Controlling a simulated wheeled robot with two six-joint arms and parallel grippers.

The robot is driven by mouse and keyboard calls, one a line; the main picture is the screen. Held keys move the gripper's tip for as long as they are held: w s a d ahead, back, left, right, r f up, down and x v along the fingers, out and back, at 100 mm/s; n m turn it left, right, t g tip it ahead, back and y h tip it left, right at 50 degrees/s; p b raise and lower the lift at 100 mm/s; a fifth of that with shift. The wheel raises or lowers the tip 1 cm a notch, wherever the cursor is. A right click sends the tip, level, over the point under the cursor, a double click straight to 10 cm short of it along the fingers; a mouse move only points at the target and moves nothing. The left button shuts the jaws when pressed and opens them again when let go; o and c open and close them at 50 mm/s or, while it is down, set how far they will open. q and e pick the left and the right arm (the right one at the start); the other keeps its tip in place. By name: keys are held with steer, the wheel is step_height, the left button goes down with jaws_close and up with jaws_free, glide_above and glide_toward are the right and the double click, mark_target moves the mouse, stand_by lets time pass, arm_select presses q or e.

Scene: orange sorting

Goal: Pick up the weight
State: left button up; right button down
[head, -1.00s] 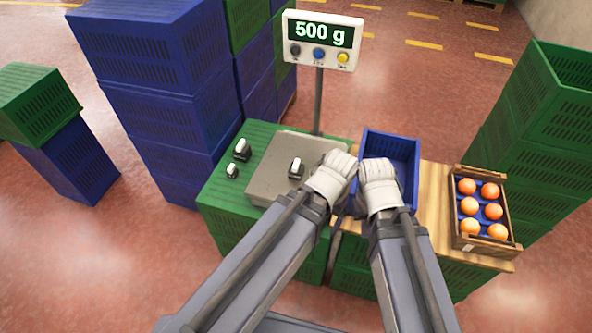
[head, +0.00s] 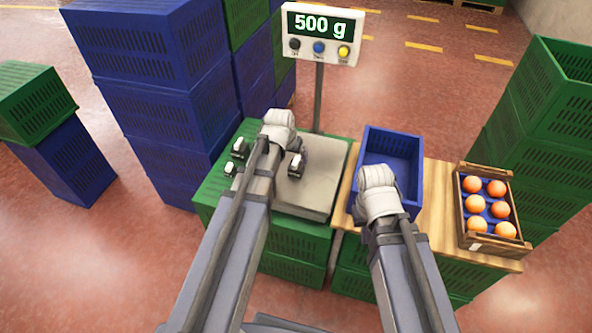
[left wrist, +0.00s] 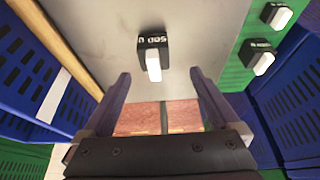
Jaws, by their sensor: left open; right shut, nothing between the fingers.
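A dark weight with a white handle (head: 297,165) stands on the grey scale plate (head: 325,185). In the left wrist view this weight (left wrist: 152,52) bears a label that looks like 500 and sits just beyond my fingertips, roughly centred. My left gripper (head: 280,118) is over the far-left part of the scale; in the left wrist view its fingers (left wrist: 160,76) are spread with nothing between them. Two more weights (head: 239,150) (head: 229,169) stand left of the plate on the green crate. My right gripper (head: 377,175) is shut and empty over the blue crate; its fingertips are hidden.
The scale display (head: 321,33) on its post reads 500 g. The blue crate (head: 404,145) right of the scale looks empty. A wooden box (head: 474,243) of several oranges lies further right on the wooden board (head: 434,215). Tall stacks of crates (head: 150,90) stand at left and right.

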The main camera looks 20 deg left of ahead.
mark_target(295, 163)
arm_select(q)
steer(key=shift+b+x, duration=0.6)
steer(key=shift+x, duration=0.4)
steer(key=f+b, duration=0.2)
steer(key=b, duration=0.1)
steer(key=w+d+f+b, duration=0.1)
steer(key=f, duration=0.1)
steer(key=shift+f, duration=0.15)
steer(key=shift+w+f+b, duration=0.2)
steer(key=shift+f+b, duration=0.25)
steer(key=shift+b, duration=0.1)
steer(key=shift+r, duration=0.15)
steer(key=shift+c, duration=0.2)
jaws_close()
